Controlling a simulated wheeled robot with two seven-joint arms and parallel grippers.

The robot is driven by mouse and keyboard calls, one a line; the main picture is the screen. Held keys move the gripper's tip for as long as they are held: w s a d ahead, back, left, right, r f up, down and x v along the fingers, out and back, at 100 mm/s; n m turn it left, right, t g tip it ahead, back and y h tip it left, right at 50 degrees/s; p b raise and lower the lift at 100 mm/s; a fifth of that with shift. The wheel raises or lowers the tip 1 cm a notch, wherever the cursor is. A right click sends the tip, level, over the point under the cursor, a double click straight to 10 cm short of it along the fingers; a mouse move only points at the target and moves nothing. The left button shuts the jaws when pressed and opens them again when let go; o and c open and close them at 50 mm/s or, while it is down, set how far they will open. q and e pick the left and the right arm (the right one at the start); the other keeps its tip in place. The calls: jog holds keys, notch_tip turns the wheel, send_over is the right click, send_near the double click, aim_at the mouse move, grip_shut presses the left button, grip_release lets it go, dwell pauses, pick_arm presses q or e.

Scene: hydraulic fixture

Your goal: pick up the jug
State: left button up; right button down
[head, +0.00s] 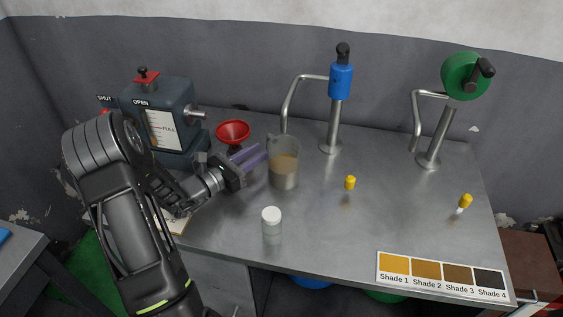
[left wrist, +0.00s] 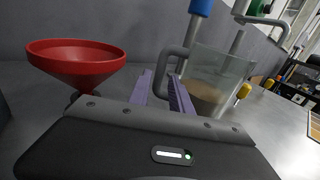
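The jug (head: 284,172) is a clear vessel partly filled with brownish liquid, standing upright on the metal bench. It also shows in the left wrist view (left wrist: 212,98), right of my fingers. My left gripper (head: 252,157) has purple fingers that point toward the jug from its left in the head view. My right gripper does not show in either view.
A red funnel (head: 233,131) is just behind my left gripper. A white-capped jar (head: 272,222) stands in front of the jug. A blue-handled tap (head: 340,82) and a green-wheeled tap (head: 465,76) stand behind. A shade card (head: 441,275) lies front right.

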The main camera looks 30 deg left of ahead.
pick_arm(q)
jog(key=x, duration=0.2)
jog(key=p+x, duration=0.1)
jog(key=x, duration=0.2)
jog(key=shift+r, duration=0.2)
jog(key=shift+c, duration=0.2)
grip_shut()
dwell(1.4)
